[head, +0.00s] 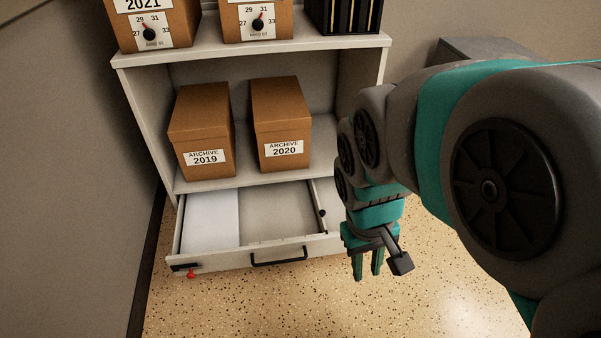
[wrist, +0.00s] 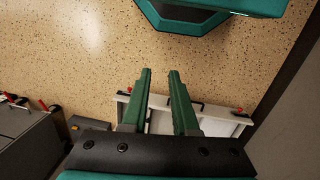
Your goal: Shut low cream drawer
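The low cream drawer (head: 222,259) is pulled out at the bottom of a cream shelf unit in the head view. It has a black bar handle (head: 279,257) on its front and a white sheet or block (head: 211,219) inside at the left. My gripper (head: 367,270) points down to the right of the drawer front, apart from the handle. Its two fingers are spread with nothing between them. In the wrist view the fingers (wrist: 160,76) show a clear gap, with the drawer (wrist: 212,122) seen beyond them.
Archive boxes 2019 (head: 201,130) and 2020 (head: 280,123) stand on the shelf above the drawer. A red tab (head: 191,275) sits at the drawer's left front corner. A wall stands close on the left. Speckled floor (head: 270,305) in front is clear.

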